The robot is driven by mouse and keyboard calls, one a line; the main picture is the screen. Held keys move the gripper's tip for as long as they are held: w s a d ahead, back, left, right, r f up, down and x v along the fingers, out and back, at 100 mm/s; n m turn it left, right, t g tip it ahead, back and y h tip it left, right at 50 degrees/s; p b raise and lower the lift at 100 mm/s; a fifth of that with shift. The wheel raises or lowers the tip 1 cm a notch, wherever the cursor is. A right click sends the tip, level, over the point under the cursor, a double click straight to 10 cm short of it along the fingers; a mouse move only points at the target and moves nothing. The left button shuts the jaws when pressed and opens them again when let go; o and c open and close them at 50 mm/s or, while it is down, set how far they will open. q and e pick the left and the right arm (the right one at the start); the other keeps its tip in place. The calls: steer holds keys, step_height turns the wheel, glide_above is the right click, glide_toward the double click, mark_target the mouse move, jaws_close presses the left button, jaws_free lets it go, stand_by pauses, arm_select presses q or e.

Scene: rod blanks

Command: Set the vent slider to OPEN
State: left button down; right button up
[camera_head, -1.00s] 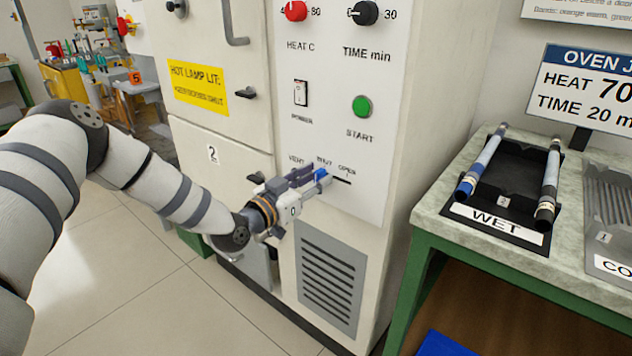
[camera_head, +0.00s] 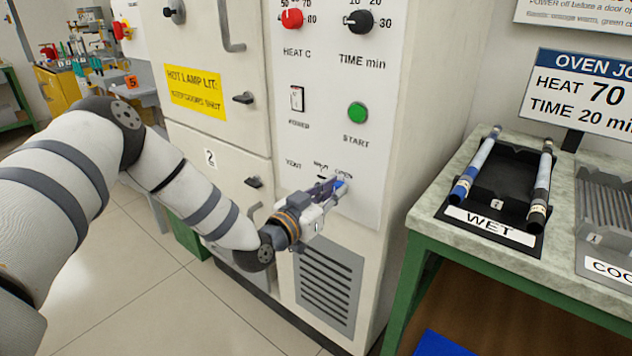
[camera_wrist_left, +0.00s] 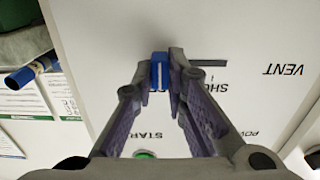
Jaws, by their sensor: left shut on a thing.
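The blue vent slider knob (camera_head: 341,187) is on the white oven panel, under the right-hand one of two small labels, which seems to read OPEN. My left gripper (camera_head: 334,190) is shut on the knob, its fingers pointing at the panel. In the left wrist view the knob (camera_wrist_left: 160,72) sits between the two fingertips (camera_wrist_left: 161,78). That view is upside down: the dark slot (camera_wrist_left: 209,63) shows on the VENT and SHUT side of the knob. The fingers partly hide the panel around the knob, so I cannot see its exact end position. My right gripper is not in view.
Above the slider are a green START button (camera_head: 357,112), a power switch (camera_head: 297,98), a red heat knob (camera_head: 292,19) and a black time knob (camera_head: 359,21). A vent grille (camera_head: 327,287) is below. A bench (camera_head: 424,215) with a WET rack (camera_head: 511,190) stands right.

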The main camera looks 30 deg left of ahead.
arm_select(q)
steer(key=shift+d, duration=0.35)
steer(key=c, duration=1.6)
jaws_free()
steer(key=shift+d, duration=0.1)
steer(key=shift+s, duration=0.1)
steer(key=s+a, duration=0.1)
steer(key=s, duration=1)
steer(key=shift+s, duration=0.4)
